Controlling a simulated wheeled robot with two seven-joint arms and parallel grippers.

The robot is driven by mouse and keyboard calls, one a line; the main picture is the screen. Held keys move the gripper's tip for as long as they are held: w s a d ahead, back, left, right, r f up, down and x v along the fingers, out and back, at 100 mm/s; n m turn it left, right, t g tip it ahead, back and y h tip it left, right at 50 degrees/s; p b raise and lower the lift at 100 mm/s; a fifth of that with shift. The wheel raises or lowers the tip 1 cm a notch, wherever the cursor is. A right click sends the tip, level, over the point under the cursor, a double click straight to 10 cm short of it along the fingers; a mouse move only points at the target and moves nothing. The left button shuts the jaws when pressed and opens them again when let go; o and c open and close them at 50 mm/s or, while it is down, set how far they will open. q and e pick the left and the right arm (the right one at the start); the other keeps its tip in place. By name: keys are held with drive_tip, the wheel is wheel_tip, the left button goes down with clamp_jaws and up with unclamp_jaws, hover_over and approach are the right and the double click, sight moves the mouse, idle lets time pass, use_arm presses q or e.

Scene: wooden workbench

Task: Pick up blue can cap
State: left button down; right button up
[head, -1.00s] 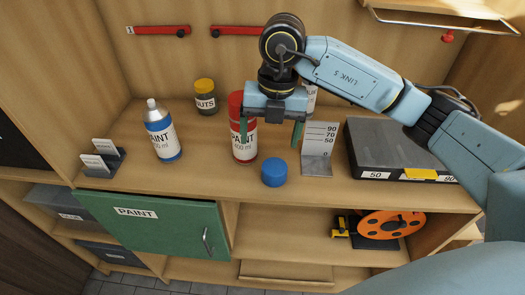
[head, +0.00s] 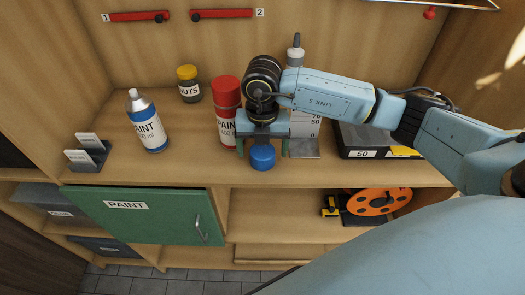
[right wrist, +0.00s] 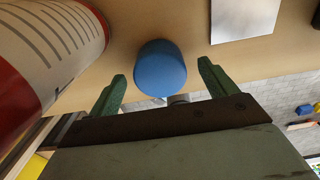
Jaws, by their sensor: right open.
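The blue can cap (head: 262,157) sits on the workbench near its front edge, in front of the red paint can. In the right wrist view the cap (right wrist: 160,67) shows between and beyond the two fingertips. My right gripper (head: 262,152) is open, its green fingers on either side of the cap in the head view. In the right wrist view the gripper (right wrist: 160,80) is empty, with a gap on both sides of the cap. Whether the fingers are level with the cap is hard to tell. My left gripper is not in view.
The red-capped paint can (head: 227,110) stands close beside my right gripper. A blue-banded spray can (head: 148,125) and a nuts jar (head: 189,84) stand to the left. A metal gauge plate (head: 304,147) and a dark case (head: 365,141) are on the right.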

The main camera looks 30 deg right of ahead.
drive_tip(key=shift+f, duration=0.8)
drive_tip(key=c, duration=1)
drive_tip(key=shift+r, duration=0.1)
